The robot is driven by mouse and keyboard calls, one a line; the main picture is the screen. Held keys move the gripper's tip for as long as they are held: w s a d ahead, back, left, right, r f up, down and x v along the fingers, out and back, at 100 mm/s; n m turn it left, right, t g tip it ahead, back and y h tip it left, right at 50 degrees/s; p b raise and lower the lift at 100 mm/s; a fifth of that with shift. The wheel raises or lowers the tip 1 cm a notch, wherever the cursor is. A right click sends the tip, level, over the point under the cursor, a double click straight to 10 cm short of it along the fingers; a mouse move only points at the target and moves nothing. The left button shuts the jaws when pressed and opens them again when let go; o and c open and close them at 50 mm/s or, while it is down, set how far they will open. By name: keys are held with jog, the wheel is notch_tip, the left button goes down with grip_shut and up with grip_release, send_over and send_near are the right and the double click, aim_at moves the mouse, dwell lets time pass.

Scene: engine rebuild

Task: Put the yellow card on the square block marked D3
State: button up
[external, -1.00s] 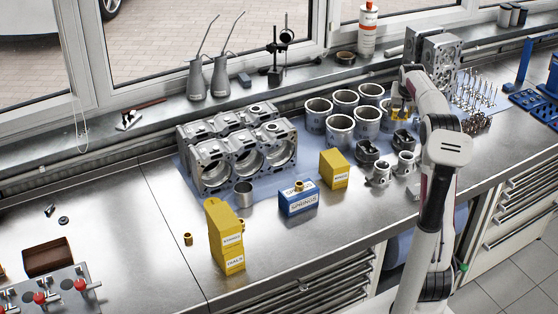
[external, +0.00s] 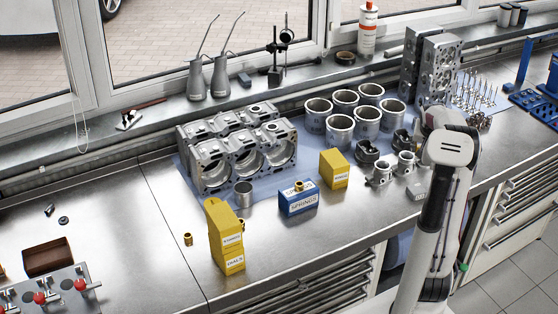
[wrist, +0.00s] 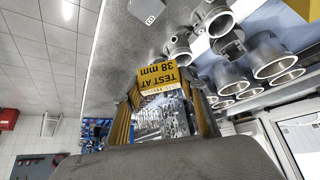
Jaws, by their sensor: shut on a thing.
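The yellow card (wrist: 158,77), printed "TEST AT 38 mm", is held between the two fingers of my gripper (wrist: 163,93) in the wrist view. My gripper is shut on it, and the card is clear of the bench. In the external view my own arm hides both gripper and card. A small grey square block (external: 418,189) with a pale label stands on the bench right of the pistons, just left of my arm. Its marking is too small to read. In the wrist view a small labelled grey patch (wrist: 150,17) shows above the card; I cannot tell if it is that block.
Pistons (external: 380,172) stand left of the grey block, with cylinder liners (external: 340,130) behind. A blue SPRINGS box (external: 298,201), yellow boxes (external: 334,172) and an engine block (external: 240,150) are further left. Cylinder heads (external: 437,70) and valves stand at the back right.

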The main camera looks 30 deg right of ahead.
jog(key=f, duration=0.1)
jog(key=s+a+f, duration=0.1)
jog(key=f, duration=0.1)
jog(key=shift+s+a+m, duration=0.1)
jog(key=shift+s+m, duration=0.1)
jog(key=shift+m, duration=0.2)
jog(key=shift+f, duration=0.15)
send_over(418, 185)
jog(key=s+a, duration=0.1)
jog(key=a, duration=0.1)
jog(key=shift+s+d+f, duration=0.1)
jog(key=shift+f, duration=1.3)
jog(key=shift+s+f, duration=0.1)
jog(key=shift+f, duration=1.3)
jog(key=shift+f, duration=0.15)
jog(key=shift+f, duration=1.95)
jog(key=shift+f, duration=0.15)
